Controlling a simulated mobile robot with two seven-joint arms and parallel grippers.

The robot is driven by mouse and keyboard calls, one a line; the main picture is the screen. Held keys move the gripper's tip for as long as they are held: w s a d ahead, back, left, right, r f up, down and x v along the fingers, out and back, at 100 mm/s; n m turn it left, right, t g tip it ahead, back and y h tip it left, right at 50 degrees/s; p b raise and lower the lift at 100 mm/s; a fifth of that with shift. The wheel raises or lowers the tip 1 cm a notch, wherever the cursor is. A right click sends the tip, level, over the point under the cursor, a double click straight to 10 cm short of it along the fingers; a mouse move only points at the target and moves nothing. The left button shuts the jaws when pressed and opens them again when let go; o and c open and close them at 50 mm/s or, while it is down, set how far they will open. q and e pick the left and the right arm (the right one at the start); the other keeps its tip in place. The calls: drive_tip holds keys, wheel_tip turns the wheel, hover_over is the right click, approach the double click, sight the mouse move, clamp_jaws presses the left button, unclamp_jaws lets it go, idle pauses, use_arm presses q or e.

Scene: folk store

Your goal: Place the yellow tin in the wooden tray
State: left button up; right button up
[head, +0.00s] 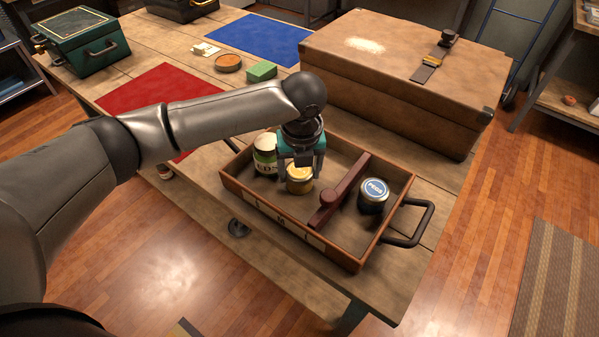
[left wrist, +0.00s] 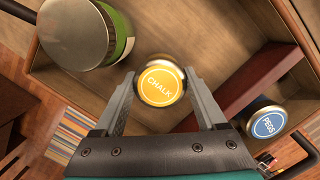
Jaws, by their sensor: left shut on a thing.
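The yellow tin (head: 299,180) is inside the left part of the wooden tray (head: 288,235), beside the dividing bar. In the left wrist view the yellow tin (left wrist: 161,84) shows its lid, lettered CHALK. My left gripper (head: 301,162) points down from above and is shut on the yellow tin; in the left wrist view the fingers (left wrist: 161,92) stand on both sides of it. The frames do not clearly show whether the tin's base touches the tray floor. My right gripper is not in view.
A green-labelled tin (head: 265,154) stands left of the yellow tin in the tray. A blue-lidded PEGS tin (head: 373,194) stands right of the dark red divider (head: 342,190). A large brown case (head: 390,80) stands behind. A red mat (head: 158,95) lies left.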

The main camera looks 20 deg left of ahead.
use_arm(q)
drive_tip(key=shift+f, duration=0.1)
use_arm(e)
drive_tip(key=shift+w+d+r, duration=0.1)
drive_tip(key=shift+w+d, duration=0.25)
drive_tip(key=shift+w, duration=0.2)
use_arm(q)
drive_tip(key=o, duration=1.1)
drive_tip(key=shift+o, duration=1.4)
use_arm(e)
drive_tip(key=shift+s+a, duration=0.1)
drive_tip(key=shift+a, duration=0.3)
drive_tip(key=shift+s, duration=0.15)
